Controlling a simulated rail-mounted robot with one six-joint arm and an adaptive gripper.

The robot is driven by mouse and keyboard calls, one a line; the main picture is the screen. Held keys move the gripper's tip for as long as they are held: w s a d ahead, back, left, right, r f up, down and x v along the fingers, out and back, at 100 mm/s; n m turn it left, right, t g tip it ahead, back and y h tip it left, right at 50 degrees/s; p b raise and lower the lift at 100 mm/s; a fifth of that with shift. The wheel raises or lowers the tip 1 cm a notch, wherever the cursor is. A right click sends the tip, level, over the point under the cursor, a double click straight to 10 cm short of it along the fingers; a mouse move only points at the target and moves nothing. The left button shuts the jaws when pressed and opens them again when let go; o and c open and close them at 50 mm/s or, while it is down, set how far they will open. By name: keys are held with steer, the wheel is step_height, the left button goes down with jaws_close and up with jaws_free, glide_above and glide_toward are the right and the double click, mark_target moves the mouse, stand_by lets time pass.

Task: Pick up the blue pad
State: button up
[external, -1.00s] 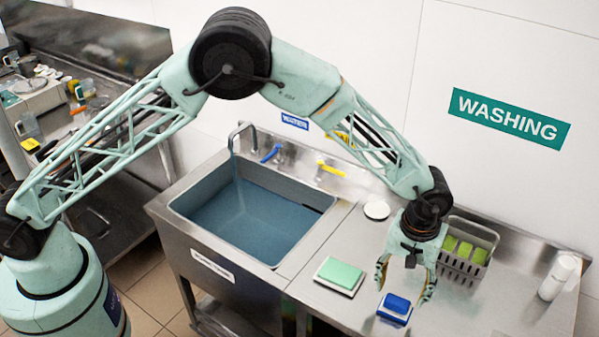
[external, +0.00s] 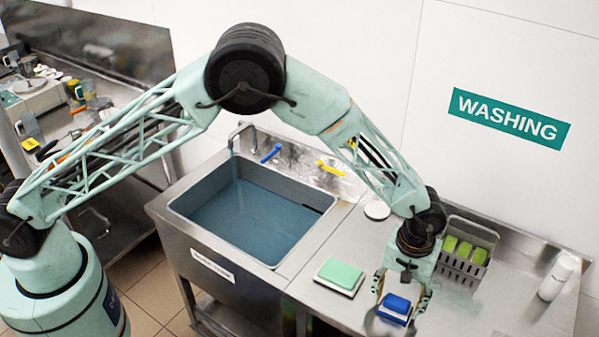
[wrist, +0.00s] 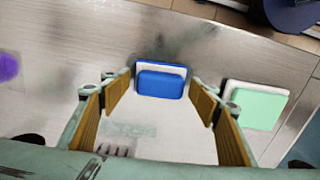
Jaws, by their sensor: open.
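The blue pad (external: 397,304) lies on a white base on the steel counter, near its front edge. It also shows in the wrist view (wrist: 161,83), ahead of and between my fingers. My gripper (external: 401,303) is open and points down at the pad from above, with a finger on each side of it in the external view. In the wrist view my gripper (wrist: 160,98) has its two fingers spread wide, with nothing between the inner pads near the camera. I cannot tell the exact height left between the fingertips and the pad.
A green pad (external: 341,272) on a white base lies just left of the gripper. A grey basket (external: 462,268) with green sponges stands behind it. A white bottle (external: 558,278) stands at the right, and a water-filled sink (external: 250,215) at the left.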

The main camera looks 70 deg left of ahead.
mark_target(398, 300)
steer(key=c, duration=1)
steer(key=shift+r, duration=0.15)
steer(key=shift+r, duration=1.55)
steer(key=s+a+b, duration=0.1)
steer(key=s+a, duration=0.1)
steer(key=s, duration=0.5)
steer(key=s+a+r+b, duration=0.1)
steer(key=s+a, duration=0.1)
steer(key=s, duration=0.6)
steer(key=shift+s+a+r, duration=0.2)
steer(key=shift+r, duration=0.1)
steer(key=shift+o, duration=0.6)
steer(key=shift+w+a+r, duration=0.1)
